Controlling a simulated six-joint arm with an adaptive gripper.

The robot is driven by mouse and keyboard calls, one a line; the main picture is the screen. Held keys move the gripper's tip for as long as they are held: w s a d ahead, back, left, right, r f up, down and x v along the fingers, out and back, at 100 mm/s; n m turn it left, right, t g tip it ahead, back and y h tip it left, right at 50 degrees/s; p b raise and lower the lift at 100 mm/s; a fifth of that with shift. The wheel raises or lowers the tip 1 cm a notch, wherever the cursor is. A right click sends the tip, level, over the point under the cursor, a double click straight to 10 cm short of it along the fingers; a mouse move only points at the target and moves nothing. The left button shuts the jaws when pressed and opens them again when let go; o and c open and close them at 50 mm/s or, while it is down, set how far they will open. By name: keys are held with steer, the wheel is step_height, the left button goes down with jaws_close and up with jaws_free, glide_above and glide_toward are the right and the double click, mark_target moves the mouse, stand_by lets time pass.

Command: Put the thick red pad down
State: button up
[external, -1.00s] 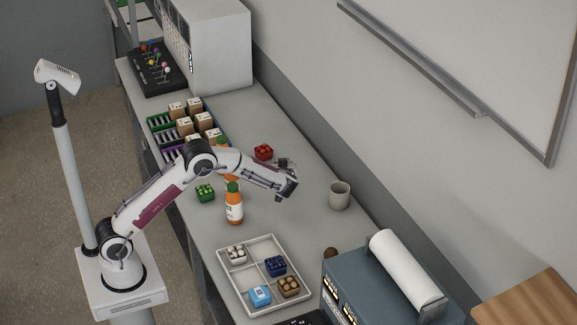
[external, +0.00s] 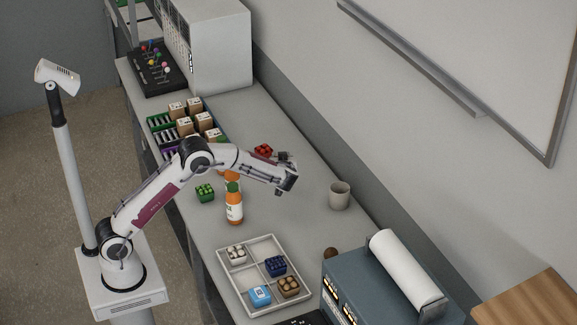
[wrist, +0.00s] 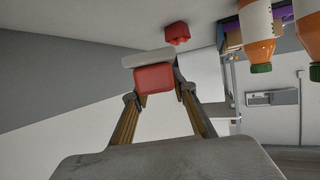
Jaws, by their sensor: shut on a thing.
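My gripper (external: 284,157) is over the bench, just right of a red studded block (external: 263,150) in the external view. In the wrist view my gripper (wrist: 154,80) is shut on the thick red pad (wrist: 154,79), which sits between the fingertips. A pale grey slab (wrist: 147,58) shows right against the pad; I cannot tell whether it is part of it. The red studded block (wrist: 177,33) appears beyond them, apart from the pad. In the external view the pad is small and mostly hidden at the fingers. Its height above the bench is unclear.
Two orange bottles (external: 234,208) and a green block (external: 205,193) stand left of my gripper. A grey cup (external: 340,195) stands right. A white divided tray (external: 236,285) with several blocks lies nearer. The bench behind the red block is clear.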

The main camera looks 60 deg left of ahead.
steer(key=shift+s+a+r, duration=0.15)
steer(key=shift+r, duration=0.65)
steer(key=r, duration=0.1)
steer(key=r+t, duration=0.1)
steer(key=r+m, duration=0.1)
steer(key=shift+w+r, duration=0.2)
steer(key=shift+w, duration=0.05)
steer(key=w+d+r+m+t+h, duration=0.1)
steer(key=w+d+m+t+h, duration=0.1)
steer(key=d+m+t+h, duration=0.4)
steer(key=w+d+r+m+t+h, duration=0.1)
steer(key=w+d+r+m+h, duration=0.15)
steer(key=d, duration=0.45)
steer(key=s+d+f+m+h, duration=0.3)
steer(key=d+f+m+h, duration=0.1)
steer(key=d+f, duration=0.4)
steer(key=shift+s+d+f+t, duration=0.2)
steer(key=shift+d+f+t, duration=0.15)
steer(key=shift+d, duration=0.25)
steer(key=shift+f, duration=3.1)
